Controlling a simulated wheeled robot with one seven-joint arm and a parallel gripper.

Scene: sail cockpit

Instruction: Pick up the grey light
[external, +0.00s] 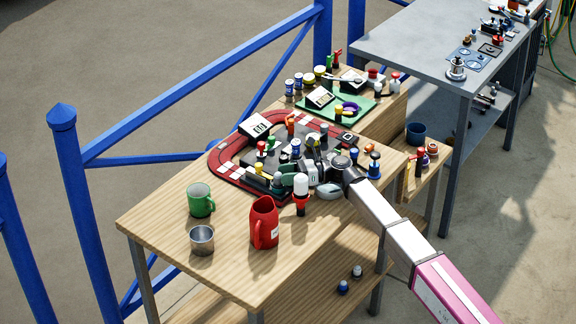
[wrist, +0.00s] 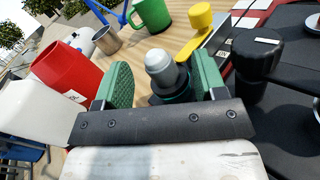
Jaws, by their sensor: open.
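The grey light (wrist: 161,70) has a pale grey dome on a dark round base and shows in the wrist view. It stands upright between the two green fingers of my open gripper (wrist: 163,82), nearer the right finger. I cannot tell whether that finger touches it; a gap shows on the left. The gripper's dark crossbar hides the foot of the light. In the external view my gripper (external: 288,172) is low over the dark board on the wooden table. There I cannot make out the grey light for sure among the crowded parts.
A black knob (wrist: 258,62) stands close right of the fingers, and a yellow-topped part (wrist: 199,22) lies beyond. A red jug (external: 264,224), a white-and-red lamp (external: 301,190), a green mug (external: 200,200) and a metal cup (external: 202,241) stand nearby.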

